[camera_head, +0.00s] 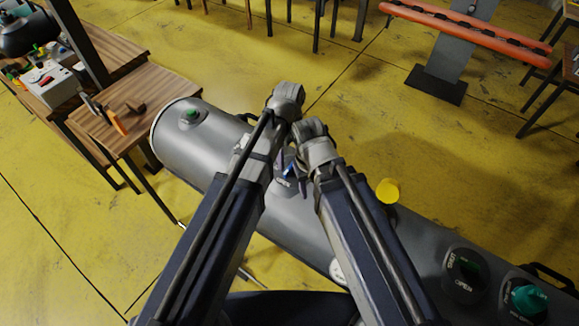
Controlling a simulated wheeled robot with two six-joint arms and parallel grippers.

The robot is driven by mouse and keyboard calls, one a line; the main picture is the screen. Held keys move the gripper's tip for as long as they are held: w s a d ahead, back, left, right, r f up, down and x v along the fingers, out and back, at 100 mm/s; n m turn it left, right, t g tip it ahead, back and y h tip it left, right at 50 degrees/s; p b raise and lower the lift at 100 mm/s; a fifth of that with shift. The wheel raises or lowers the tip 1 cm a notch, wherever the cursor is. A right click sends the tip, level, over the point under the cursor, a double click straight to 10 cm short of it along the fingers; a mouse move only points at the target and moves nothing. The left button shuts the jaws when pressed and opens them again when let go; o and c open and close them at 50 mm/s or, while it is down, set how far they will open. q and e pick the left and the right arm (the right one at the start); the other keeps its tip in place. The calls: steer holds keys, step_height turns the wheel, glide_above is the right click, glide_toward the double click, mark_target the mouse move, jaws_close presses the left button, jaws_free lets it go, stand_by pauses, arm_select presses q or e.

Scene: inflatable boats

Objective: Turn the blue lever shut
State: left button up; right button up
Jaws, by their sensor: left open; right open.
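The lever's exact angle cannot be made out. My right gripper (287,179) is open, close by the blue lever; whether it touches the lever cannot be told. My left gripper (243,147) is open, higher and to the left of the lever, partly hidden by its own arm.
A wooden table (165,88) stands left. An orange bar (465,32) on a stand is behind. Yellow floor is clear between.

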mark_target(290, 168)
arm_select(q)
step_height(290, 168, down, 7)
steer(key=b, duration=0.6)
arm_select(e)
step_height(290, 168, down, 7)
steer(key=shift+f, duration=0.1)
arm_select(q)
steer(key=c, duration=1.2)
steer(key=shift+c, duration=0.2)
